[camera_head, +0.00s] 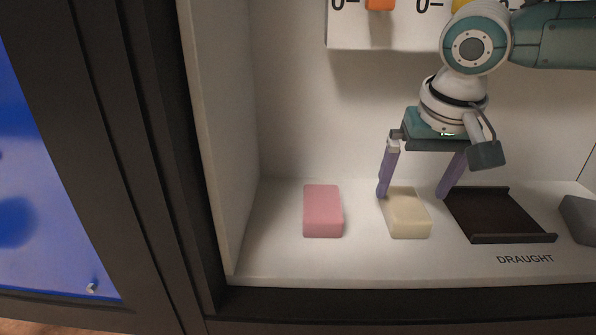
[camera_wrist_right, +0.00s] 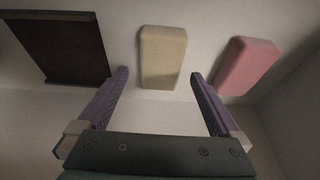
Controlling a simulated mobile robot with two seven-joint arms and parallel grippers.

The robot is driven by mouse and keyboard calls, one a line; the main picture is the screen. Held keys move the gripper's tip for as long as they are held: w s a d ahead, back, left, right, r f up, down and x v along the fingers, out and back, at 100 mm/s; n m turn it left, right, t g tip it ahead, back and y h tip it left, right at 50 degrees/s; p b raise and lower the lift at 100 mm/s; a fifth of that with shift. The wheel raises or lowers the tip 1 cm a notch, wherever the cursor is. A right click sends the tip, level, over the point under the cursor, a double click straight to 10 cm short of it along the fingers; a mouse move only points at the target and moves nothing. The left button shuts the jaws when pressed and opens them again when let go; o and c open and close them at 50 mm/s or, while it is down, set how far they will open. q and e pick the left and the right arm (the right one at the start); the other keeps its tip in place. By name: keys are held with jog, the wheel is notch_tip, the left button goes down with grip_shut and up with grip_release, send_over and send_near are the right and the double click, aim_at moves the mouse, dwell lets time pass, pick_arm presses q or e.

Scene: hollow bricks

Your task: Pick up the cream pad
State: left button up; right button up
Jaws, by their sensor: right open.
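The cream pad (camera_head: 407,214) is a pale block lying on the white shelf floor, between a pink block and a dark tray. My right gripper (camera_head: 416,194) is open, its two purple fingers pointing down behind and above the pad, one to each side. In the right wrist view the cream pad (camera_wrist_right: 162,57) lies just beyond the fingertips, centred between them. The right gripper (camera_wrist_right: 158,76) holds nothing there, and the pad looks apart from both fingers. My left gripper is not in view.
A pink block (camera_head: 322,211) lies left of the pad. A dark tray (camera_head: 497,238) marked DRAUGHT sits right, a grey block (camera_head: 578,217) at the far right. The recess has a left wall (camera_head: 222,130) and a dark front edge (camera_head: 400,302). A white panel (camera_head: 400,34) hangs at the back.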

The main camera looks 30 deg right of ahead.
aim_at(406, 204)
jog(key=b+x, duration=0.2)
jog(key=x, duration=0.2)
jog(key=shift+a+f, duration=0.1)
jog(key=shift+f, duration=0.2)
